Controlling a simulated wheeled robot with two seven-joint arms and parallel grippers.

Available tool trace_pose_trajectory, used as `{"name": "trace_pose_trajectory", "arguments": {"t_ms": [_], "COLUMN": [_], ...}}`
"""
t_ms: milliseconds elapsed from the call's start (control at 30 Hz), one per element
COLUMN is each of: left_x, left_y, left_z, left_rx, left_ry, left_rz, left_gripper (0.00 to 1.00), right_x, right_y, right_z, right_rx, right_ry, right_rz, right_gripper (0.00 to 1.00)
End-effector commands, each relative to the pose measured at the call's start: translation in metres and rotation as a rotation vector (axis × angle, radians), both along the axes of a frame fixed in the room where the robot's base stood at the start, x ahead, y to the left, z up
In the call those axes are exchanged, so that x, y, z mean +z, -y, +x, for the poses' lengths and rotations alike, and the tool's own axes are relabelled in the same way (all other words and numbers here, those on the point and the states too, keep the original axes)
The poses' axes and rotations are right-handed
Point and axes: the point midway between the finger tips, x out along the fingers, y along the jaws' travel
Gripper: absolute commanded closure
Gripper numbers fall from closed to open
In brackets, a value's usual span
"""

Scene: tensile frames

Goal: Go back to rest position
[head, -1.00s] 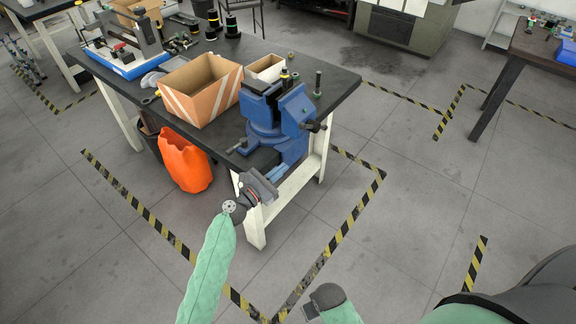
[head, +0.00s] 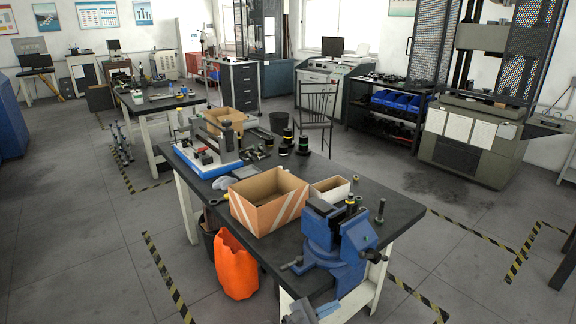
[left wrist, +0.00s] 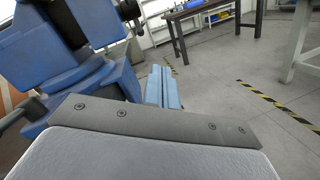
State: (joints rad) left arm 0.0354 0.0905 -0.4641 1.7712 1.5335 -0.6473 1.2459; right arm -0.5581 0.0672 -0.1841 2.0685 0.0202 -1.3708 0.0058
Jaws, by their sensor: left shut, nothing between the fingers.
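My left gripper (head: 327,308) shows at the bottom edge of the head view, just in front of the workbench (head: 405,213) and below the blue vise (head: 335,240). Its light blue fingers (left wrist: 163,88) are together in the left wrist view, with nothing between them. The vise (left wrist: 75,50) is close by at the left of that view. Most of my left arm is out of the head view, and my right gripper is not in view.
On the bench stand an open striped cardboard box (head: 262,213), a small white box (head: 330,190) and a blue-based fixture (head: 207,160). An orange bag (head: 236,268) hangs at the bench's left side. Open floor (head: 90,250) with striped tape lies to the left.

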Motion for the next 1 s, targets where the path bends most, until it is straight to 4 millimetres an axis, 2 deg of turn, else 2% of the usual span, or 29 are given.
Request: {"name": "trace_pose_trajectory", "arguments": {"t_ms": [233, 367, 467, 600, 733, 900, 1000], "left_x": [-0.025, -0.04, -0.054, -0.082, -0.112, -0.155, -0.175], "left_y": [0.004, -0.012, -0.033, -0.075, -0.125, -0.2, -0.234], "left_z": [-0.021, -0.022, -0.021, -0.028, -0.045, -0.093, -0.126], "left_rx": [-0.129, -0.226, -0.313, -0.461, -0.625, -0.833, -0.896], "left_ry": [0.504, 0.805, 0.993, 1.163, 1.226, 1.139, 1.042], "left_rz": [0.428, 0.711, 0.924, 1.203, 1.437, 1.682, 1.764], "left_gripper": [1.0, 1.0, 1.0, 1.0, 1.0, 1.0, 1.0], "right_x": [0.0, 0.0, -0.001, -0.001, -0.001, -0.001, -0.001], "right_y": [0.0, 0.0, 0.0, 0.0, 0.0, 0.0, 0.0], "right_z": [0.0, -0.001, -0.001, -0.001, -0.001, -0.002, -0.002], "right_rx": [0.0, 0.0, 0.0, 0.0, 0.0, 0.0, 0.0], "right_ry": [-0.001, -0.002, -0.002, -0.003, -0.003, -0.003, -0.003], "right_rz": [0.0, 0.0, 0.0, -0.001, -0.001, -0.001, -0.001], "right_gripper": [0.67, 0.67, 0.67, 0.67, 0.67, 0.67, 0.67]}}
